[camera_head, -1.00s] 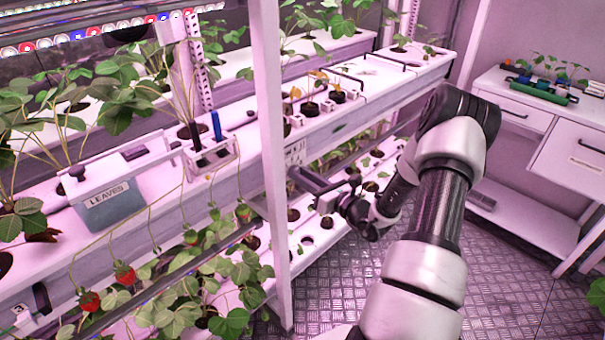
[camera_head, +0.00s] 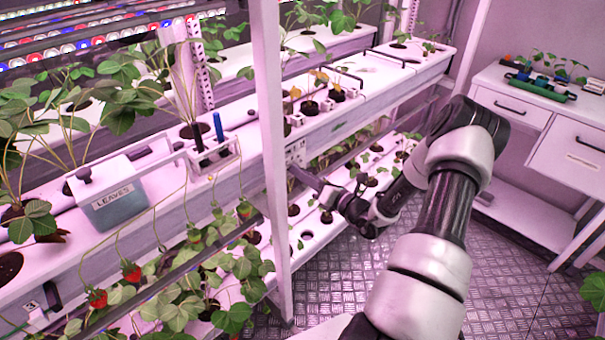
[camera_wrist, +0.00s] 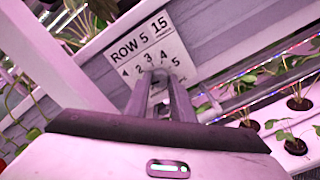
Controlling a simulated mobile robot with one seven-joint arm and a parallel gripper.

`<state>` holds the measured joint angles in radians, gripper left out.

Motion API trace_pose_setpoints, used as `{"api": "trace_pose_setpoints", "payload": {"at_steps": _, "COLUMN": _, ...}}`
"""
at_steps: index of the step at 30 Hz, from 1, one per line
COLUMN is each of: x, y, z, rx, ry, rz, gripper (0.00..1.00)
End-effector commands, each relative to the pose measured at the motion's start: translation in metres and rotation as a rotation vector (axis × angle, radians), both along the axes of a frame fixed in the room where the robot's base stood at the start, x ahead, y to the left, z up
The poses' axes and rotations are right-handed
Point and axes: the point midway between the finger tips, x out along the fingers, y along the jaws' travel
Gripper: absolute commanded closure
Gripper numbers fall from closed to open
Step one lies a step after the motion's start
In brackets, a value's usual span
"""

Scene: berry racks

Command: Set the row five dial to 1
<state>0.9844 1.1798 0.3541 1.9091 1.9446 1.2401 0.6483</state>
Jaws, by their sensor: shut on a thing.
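The row five panel (camera_wrist: 135,42) is a white plate on the rack's side rail, marked "ROW 5", "15" and a scale of numbers from 1 to 5. My gripper (camera_wrist: 160,78) is shut on the dial at the middle of that scale, below the 3. The fingers cover most of the dial, so its pointer cannot be read. In the head view my gripper (camera_head: 305,180) reaches left to the panel (camera_head: 296,152), just right of the white upright post, and the dial is hidden there.
A white rack post (camera_head: 272,170) stands close left of my gripper. Potted plants (camera_wrist: 298,102) sit on the lower shelf to the right. A bin labelled LEAVES (camera_head: 112,205) stands on the upper shelf. The metal floor (camera_head: 350,290) is clear.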

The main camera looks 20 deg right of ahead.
Motion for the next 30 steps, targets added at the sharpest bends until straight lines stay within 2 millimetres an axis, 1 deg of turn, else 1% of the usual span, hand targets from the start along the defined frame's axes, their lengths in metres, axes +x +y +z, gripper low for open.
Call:
{"api": "trace_pose_setpoints", "payload": {"at_steps": 8, "x": 0.0, "y": 0.0, "z": -0.001, "rx": 0.0, "ry": 0.001, "rz": 0.0, "gripper": 1.0}}
{"api": "trace_pose_setpoints", "payload": {"at_steps": 9, "x": 0.0, "y": 0.0, "z": -0.001, "rx": 0.0, "ry": 0.001, "rz": 0.0, "gripper": 0.72}}
{"api": "trace_pose_setpoints", "payload": {"at_steps": 11, "x": 0.0, "y": 0.0, "z": -0.001, "rx": 0.0, "ry": 0.001, "rz": 0.0, "gripper": 0.61}}
{"api": "trace_pose_setpoints", "payload": {"at_steps": 12, "x": 0.0, "y": 0.0, "z": -0.001, "rx": 0.0, "ry": 0.001, "rz": 0.0, "gripper": 0.6}}
{"api": "trace_pose_setpoints", "payload": {"at_steps": 20, "x": -0.001, "y": 0.0, "z": 0.0, "rx": 0.0, "ry": 0.001, "rz": -0.001, "gripper": 0.6}}
{"api": "trace_pose_setpoints", "payload": {"at_steps": 23, "x": -0.006, "y": -0.003, "z": 0.0, "rx": 0.0, "ry": 0.001, "rz": -0.002, "gripper": 0.6}}
{"api": "trace_pose_setpoints", "payload": {"at_steps": 26, "x": -0.019, "y": -0.008, "z": 0.0, "rx": -0.001, "ry": 0.002, "rz": -0.002, "gripper": 0.6}}
{"api": "trace_pose_setpoints", "payload": {"at_steps": 30, "x": -0.048, "y": -0.019, "z": -0.001, "rx": 0.001, "ry": 0.003, "rz": -0.004, "gripper": 0.6}}
